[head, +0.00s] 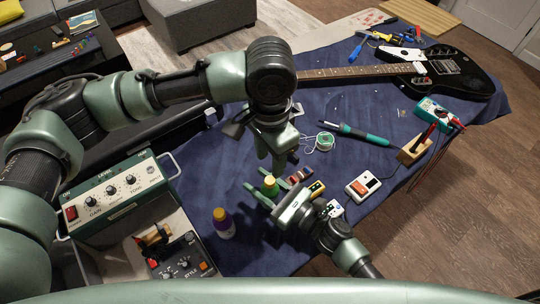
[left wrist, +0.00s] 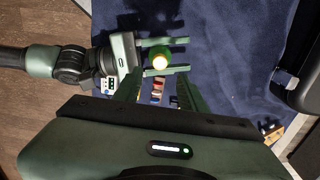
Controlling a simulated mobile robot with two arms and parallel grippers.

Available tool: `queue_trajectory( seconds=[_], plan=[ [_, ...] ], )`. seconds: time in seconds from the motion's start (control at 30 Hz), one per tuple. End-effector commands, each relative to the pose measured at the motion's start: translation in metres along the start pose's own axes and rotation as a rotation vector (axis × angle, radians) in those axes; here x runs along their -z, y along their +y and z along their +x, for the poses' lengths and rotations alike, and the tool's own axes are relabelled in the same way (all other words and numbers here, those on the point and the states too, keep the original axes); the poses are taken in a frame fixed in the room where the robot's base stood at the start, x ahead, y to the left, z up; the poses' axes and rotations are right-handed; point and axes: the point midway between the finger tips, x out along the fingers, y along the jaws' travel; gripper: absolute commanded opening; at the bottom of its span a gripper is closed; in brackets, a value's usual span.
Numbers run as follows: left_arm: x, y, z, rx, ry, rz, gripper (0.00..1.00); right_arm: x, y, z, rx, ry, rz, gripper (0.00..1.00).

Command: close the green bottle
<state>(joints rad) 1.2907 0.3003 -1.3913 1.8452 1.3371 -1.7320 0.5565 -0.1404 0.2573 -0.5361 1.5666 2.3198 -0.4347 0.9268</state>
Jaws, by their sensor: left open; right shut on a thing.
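The green bottle (head: 270,189) stands upright over the blue cloth in the head view, with a yellow top. My right gripper (head: 265,191) is shut on it, one finger on each side. I cannot tell whether the top is a seated cap. My left gripper (head: 276,164) points down just above and behind the bottle in the head view. Its fingers (left wrist: 159,88) are apart, with no object seen held between them.
A purple bottle with a yellow top (head: 223,224) stands to the left. Small pedals (head: 316,189) and a white-orange box (head: 362,186) lie to the right. A soldering iron (head: 355,132), solder spool (head: 324,141) and guitar (head: 440,75) lie farther back. A green amplifier (head: 118,197) is left.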

Motion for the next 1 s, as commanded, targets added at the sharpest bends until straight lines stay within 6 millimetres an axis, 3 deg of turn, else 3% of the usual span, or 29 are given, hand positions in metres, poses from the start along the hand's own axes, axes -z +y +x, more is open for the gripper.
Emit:
queue_trajectory(
  seconds=[0.37,0.8,1.0],
  plan=[
    [0.0,0.0,0.003,0.0,-0.001,-0.004,0.41,0.0,0.0,0.0,0.0,0.0,0.0,0.0],
    [0.0,0.0,0.062,-0.001,-0.002,-0.005,0.41,0.0,0.0,0.0,0.0,0.0,0.0,0.0],
    [0.0,0.0,0.078,0.0,-0.001,-0.003,0.41,0.0,0.0,0.0,0.0,0.0,0.0,0.0]
  ],
)
